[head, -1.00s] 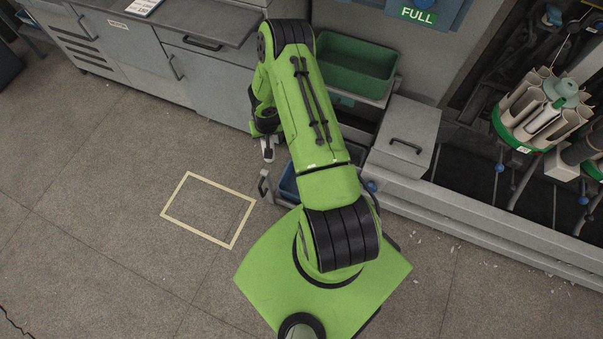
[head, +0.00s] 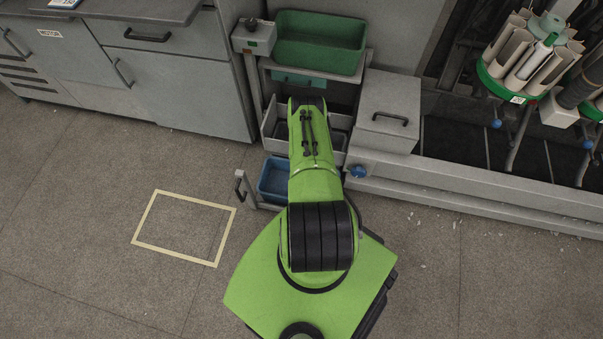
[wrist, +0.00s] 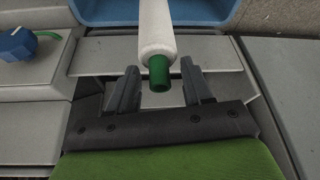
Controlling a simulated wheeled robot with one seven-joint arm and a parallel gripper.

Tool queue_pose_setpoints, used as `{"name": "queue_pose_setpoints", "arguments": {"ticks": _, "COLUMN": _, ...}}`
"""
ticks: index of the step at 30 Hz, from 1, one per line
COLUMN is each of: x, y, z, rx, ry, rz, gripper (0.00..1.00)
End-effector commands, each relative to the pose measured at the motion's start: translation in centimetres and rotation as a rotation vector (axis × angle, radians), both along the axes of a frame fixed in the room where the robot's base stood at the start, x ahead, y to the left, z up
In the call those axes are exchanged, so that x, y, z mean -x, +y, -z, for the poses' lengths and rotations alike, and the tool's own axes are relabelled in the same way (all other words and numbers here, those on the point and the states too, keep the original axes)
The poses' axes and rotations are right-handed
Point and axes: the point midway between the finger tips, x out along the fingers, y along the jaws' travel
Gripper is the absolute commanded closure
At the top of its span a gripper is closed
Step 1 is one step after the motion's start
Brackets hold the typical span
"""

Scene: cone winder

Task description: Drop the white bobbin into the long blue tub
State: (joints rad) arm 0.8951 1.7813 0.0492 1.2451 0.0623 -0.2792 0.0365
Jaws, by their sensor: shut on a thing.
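The white bobbin (wrist: 153,25) has a green end (wrist: 158,72) and lies lengthwise in the wrist view, that end between the fingers. My gripper (wrist: 160,82) is shut on the bobbin. The bobbin's far part overlaps the blue tub (wrist: 240,12) at the top of the wrist view and runs out of frame. In the head view the blue tub (head: 267,197) sits low in the rack, its right part hidden by my arm. My gripper and the bobbin are hidden behind my arm in the head view.
A green tub (head: 318,68) is on the rack's top shelf and a grey tub (head: 271,124) below it. A grey lidded box (head: 388,105) stands right of the rack. A blue knob (wrist: 17,43) shows at left in the wrist view. Floor at left is clear.

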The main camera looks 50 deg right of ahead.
Motion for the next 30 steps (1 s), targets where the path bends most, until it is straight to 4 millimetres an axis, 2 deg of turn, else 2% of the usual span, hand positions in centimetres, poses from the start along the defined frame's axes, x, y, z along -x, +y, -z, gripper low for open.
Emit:
{"name": "queue_pose_setpoints", "arguments": {"ticks": 12, "x": 0.0, "y": 0.0, "z": 5.5, "rx": 0.001, "ry": 0.001, "rz": -0.001, "gripper": 0.74}}
{"name": "queue_pose_setpoints", "arguments": {"ticks": 20, "x": 0.0, "y": 0.0, "z": 5.5, "rx": 0.0, "ry": 0.0, "rz": -0.001, "gripper": 0.74}}
{"name": "queue_pose_setpoints", "arguments": {"ticks": 21, "x": 0.0, "y": 0.0, "z": 5.5, "rx": 0.0, "ry": 0.0, "rz": -0.001, "gripper": 0.47}}
{"name": "queue_pose_setpoints", "arguments": {"ticks": 26, "x": 0.0, "y": 0.0, "z": 5.5, "rx": 0.0, "ry": 0.0, "rz": -0.001, "gripper": 0.22}}
{"name": "queue_pose_setpoints", "arguments": {"ticks": 30, "x": -0.1, "y": 0.0, "z": 5.5, "rx": 0.0, "ry": 0.0, "rz": -0.001, "gripper": 0.2}}
